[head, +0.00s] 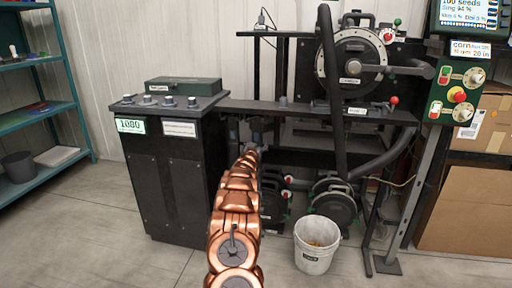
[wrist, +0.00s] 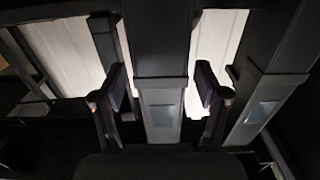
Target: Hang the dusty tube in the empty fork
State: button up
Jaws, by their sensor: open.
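In the head view, my gripper (head: 257,126) is small and dark at the far end of my copper arm, by the front bar between the cabinet and the meter stand. In the wrist view, my gripper (wrist: 161,95) is open, with one finger on each side of a dark upright tube-like part (wrist: 162,65) that carries a pale grey, dull panel. I see no clear contact between the fingers and it. A second, similar dark part (wrist: 262,95) with a bluish-grey panel slants at the right. I cannot tell which is the dusty tube, and I cannot make out the empty fork.
A black cabinet (head: 178,190) stands left of my arm, with knobs and a green box (head: 185,86) on top. A thick black hose (head: 330,80) hangs by the upper round meter (head: 352,62). A white bucket (head: 315,245) stands on the floor at right.

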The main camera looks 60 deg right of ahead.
jog(key=v, duration=1.1)
jog(key=shift+s+a, duration=0.15)
jog(key=shift+a, duration=0.2)
jog(key=shift+r, duration=0.1)
dwell(0.7)
